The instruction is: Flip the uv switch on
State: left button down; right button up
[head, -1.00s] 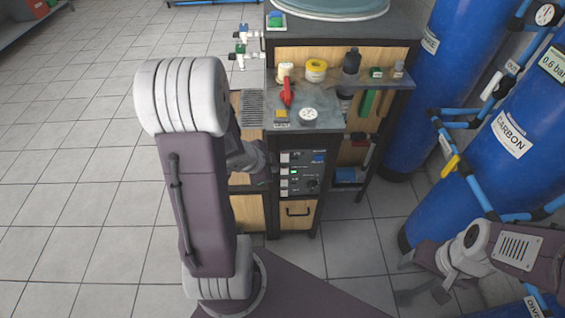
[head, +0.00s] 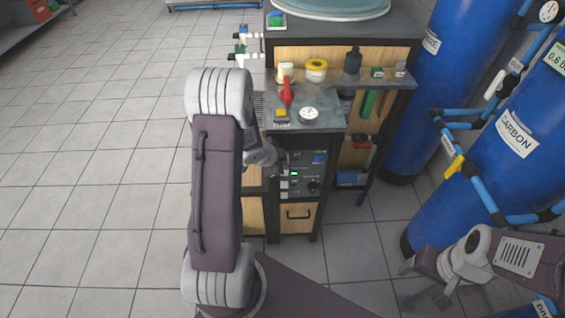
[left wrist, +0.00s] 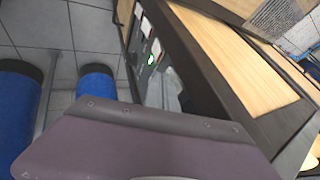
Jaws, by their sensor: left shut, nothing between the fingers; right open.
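The dark control panel (head: 312,172) is on the front of the cabinet, with white labels, a small green light (head: 294,173) and a dark knob (head: 313,187). The panel also shows at a steep angle in the left wrist view (left wrist: 168,85), with its green light (left wrist: 151,60). I cannot make out which part is the UV switch; the lettering is too small. My left gripper (head: 278,169) is shut and empty at the panel's left edge, partly covering it; I cannot tell whether it touches. My right gripper (head: 424,286) is open and empty, low at the right.
A drawer (head: 297,216) is below. Blue tanks (head: 490,150) and pipes stand at the right. The floor at left is clear.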

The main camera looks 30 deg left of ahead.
notch_tip(320, 180, up, 2)
jog(key=shift+r+p, duration=0.1)
jog(key=shift+p, duration=0.95)
